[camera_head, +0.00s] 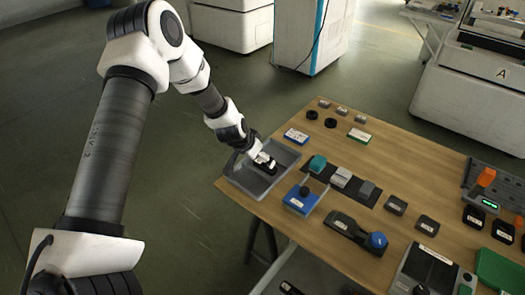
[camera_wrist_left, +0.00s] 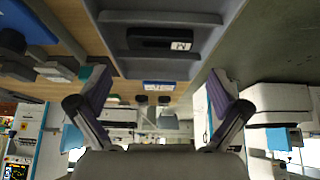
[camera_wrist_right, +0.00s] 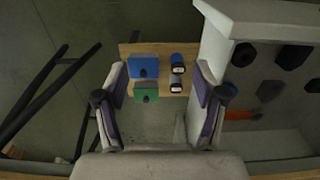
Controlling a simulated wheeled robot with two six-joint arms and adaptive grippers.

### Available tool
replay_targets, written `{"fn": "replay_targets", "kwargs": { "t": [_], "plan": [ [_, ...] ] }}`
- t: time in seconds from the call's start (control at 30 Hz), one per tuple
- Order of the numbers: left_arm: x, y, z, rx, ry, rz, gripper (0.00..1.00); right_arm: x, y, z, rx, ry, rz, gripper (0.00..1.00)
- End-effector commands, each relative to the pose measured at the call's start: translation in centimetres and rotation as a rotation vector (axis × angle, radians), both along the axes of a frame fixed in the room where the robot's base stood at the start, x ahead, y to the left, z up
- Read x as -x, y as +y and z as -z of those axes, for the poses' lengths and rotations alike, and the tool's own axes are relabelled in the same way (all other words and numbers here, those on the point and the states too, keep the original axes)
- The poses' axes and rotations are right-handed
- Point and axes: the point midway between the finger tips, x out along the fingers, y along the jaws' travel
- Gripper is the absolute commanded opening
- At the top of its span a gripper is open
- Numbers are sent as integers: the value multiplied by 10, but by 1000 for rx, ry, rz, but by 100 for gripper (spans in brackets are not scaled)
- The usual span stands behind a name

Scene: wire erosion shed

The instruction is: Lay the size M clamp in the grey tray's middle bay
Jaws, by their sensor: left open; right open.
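The grey tray (camera_head: 237,178) sits at the left corner of the wooden table; its dividers and rim (camera_wrist_left: 215,65) also show in the left wrist view. The size M clamp (camera_wrist_left: 160,41) is a black piece with a white M label. It lies flat between two dividers, in what looks like the tray's middle bay. My left gripper (camera_wrist_left: 158,88) is open and empty, with the clamp apart from its fingers. In the head view the left gripper (camera_head: 266,164) is over the tray and hides part of its inside. My right gripper (camera_wrist_right: 158,85) is open and empty, outside the head view.
A blue box (camera_head: 300,201) stands close to the tray's right side. A dark strip with teal and grey blocks (camera_head: 341,177) lies behind it. A black device with a blue knob (camera_head: 376,240) is nearer. Bare wood (camera_head: 400,165) shows at the back right.

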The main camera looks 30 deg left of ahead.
Motion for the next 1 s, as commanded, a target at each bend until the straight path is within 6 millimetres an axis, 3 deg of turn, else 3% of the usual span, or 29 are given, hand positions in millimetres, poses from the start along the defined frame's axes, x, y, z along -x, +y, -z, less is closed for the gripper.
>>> {"fn": "replay_targets", "kwargs": {
  "t": [0.03, 0.2, 0.33, 0.4, 0.47, 0.57, 0.6, 0.7, 0.8, 0.9, 1.0],
  "plan": [
    [7, 0, -24, 4, 1, -2, 100, 0, 0, -25, 0, 0, 0, 70],
    [24, 2, -49, 2, 0, -2, 100, 0, 0, -48, 0, 0, 0, 70],
    [33, -1, -50, 0, 9, -1, 100, 0, 0, -52, 0, 1, 0, 70],
    [49, -13, -33, -6, 48, -2, 100, 0, 0, -51, 0, 1, 0, 70],
    [76, -32, -7, -13, 107, -8, 100, 0, 0, -50, 0, 1, 0, 70],
    [150, -73, 44, -23, 243, -29, 100, 0, 0, -50, 0, 1, 0, 70],
    [186, -89, 61, -25, 299, -39, 100, 0, 0, -50, 0, 1, 0, 70],
    [270, -121, 86, -22, 420, -65, 100, 0, 0, -50, 0, 1, 0, 70],
    [326, -138, 92, -12, 499, -92, 100, 0, 0, -50, 0, 1, 0, 70],
    [347, -144, 92, -4, 525, -108, 100, 0, 0, -51, 0, 1, 0, 70],
    [346, -144, 92, -2, 523, -113, 100, 0, 0, -50, 0, 1, 0, 70]
  ]
}}
